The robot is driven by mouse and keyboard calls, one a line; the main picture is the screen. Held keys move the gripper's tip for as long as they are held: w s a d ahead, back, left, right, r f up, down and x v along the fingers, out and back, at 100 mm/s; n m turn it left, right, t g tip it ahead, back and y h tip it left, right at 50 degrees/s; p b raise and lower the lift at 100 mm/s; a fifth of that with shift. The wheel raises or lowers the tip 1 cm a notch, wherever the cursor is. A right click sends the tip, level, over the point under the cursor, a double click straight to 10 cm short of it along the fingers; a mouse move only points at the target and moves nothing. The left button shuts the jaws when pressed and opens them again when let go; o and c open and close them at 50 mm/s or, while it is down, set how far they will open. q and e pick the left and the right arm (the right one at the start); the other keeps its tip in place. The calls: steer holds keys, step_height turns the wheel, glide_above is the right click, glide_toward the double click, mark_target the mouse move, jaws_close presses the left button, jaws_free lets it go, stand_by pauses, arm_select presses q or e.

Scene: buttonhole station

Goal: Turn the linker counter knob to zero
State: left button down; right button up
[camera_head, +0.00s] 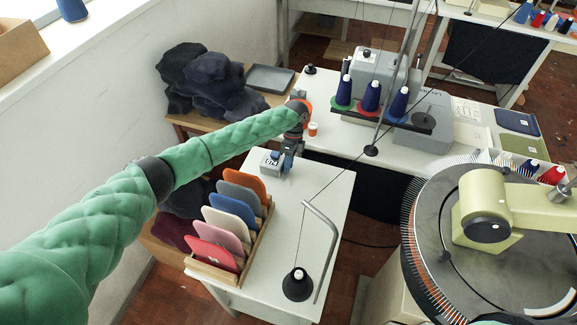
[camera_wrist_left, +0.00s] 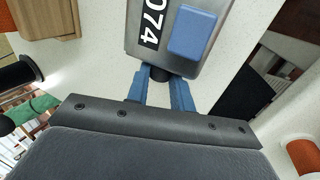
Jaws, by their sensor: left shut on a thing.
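The counter (camera_head: 270,165) is a small grey box on the front white table. It also shows in the left wrist view (camera_wrist_left: 145,12), with a display reading 074 and a blue square button (camera_wrist_left: 193,32). Its dark round knob (camera_wrist_left: 158,73) sticks out of the side facing my gripper. My left gripper (camera_wrist_left: 160,80) has its two blue fingers on either side of the knob and is shut on it. In the head view the left gripper (camera_head: 283,155) is small, right beside the counter. My right gripper is not in view.
A wooden rack (camera_head: 252,243) of coloured panels stands left of the counter. A black cone base (camera_head: 297,284) and bent rod (camera_head: 324,240) stand in front. The round linker machine (camera_head: 430,235) is at right. Cones of thread (camera_head: 370,95) stand behind. The tabletop right of the counter is clear.

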arm_select(q)
steer(key=shift+w+r, duration=0.1)
steer(key=shift+r, duration=0.05)
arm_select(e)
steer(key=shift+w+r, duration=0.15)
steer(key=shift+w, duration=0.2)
arm_select(q)
steer(key=c, duration=1.2)
jaws_free()
steer(key=shift+d, duration=0.1)
steer(key=shift+w+r+b, duration=0.2)
steer(key=shift+r+b, duration=0.05)
steer(key=shift+b, duration=0.1)
steer(key=b+v, duration=0.2)
steer(key=v, duration=0.5)
steer(key=shift+b, duration=0.4)
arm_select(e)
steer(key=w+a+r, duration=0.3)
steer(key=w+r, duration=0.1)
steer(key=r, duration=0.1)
